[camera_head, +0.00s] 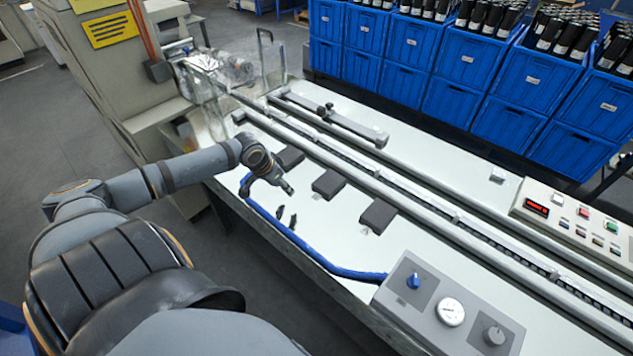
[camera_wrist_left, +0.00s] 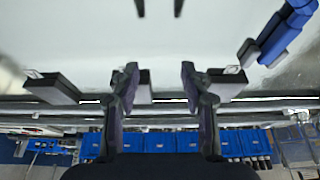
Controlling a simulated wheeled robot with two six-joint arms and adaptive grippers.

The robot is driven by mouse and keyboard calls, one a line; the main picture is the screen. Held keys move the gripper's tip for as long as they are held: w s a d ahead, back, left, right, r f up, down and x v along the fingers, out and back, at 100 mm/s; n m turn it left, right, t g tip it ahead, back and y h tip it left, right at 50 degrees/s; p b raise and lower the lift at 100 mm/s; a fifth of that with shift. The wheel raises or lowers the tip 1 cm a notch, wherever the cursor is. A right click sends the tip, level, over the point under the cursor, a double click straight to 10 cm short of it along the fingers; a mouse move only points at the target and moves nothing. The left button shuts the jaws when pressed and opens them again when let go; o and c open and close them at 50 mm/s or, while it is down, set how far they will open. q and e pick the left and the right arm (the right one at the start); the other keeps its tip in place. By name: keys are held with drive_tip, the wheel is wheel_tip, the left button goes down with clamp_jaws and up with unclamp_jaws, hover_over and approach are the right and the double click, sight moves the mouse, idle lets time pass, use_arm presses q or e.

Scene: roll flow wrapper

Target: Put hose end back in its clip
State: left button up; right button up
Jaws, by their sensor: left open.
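The blue hose (camera_head: 315,258) runs along the near edge of the pale machine bed from the grey control box. Its end (camera_head: 246,182) lies at the left near corner of the bed, outside the clip. In the left wrist view the hose end (camera_wrist_left: 282,36) is at the upper right, with a dark tip. The clip (camera_head: 293,222) shows as two dark upright prongs; their tips appear at the top of the left wrist view (camera_wrist_left: 178,6). My left gripper (camera_head: 289,188) is open and empty above the bed, beyond the clip and right of the hose end. Its spread fingers show in the wrist view (camera_wrist_left: 155,80).
Several dark blocks (camera_head: 328,183) line the rail (camera_head: 400,196) just beyond my gripper. A control box with knobs and a gauge (camera_head: 450,312) stands at the near right. Blue bins (camera_head: 465,60) stand behind. The bed between blocks and clip is clear.

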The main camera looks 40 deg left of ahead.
use_arm(q)
drive_tip(key=d+b, duration=0.3)
drive_tip(key=d, duration=0.1)
drive_tip(key=d+b, duration=0.8)
drive_tip(key=shift+f, duration=0.3)
drive_tip(key=shift+d+r+b, duration=0.3)
drive_tip(key=shift+d+b, duration=0.25)
drive_tip(key=shift+d, duration=0.1)
drive_tip(key=shift+s, duration=0.1)
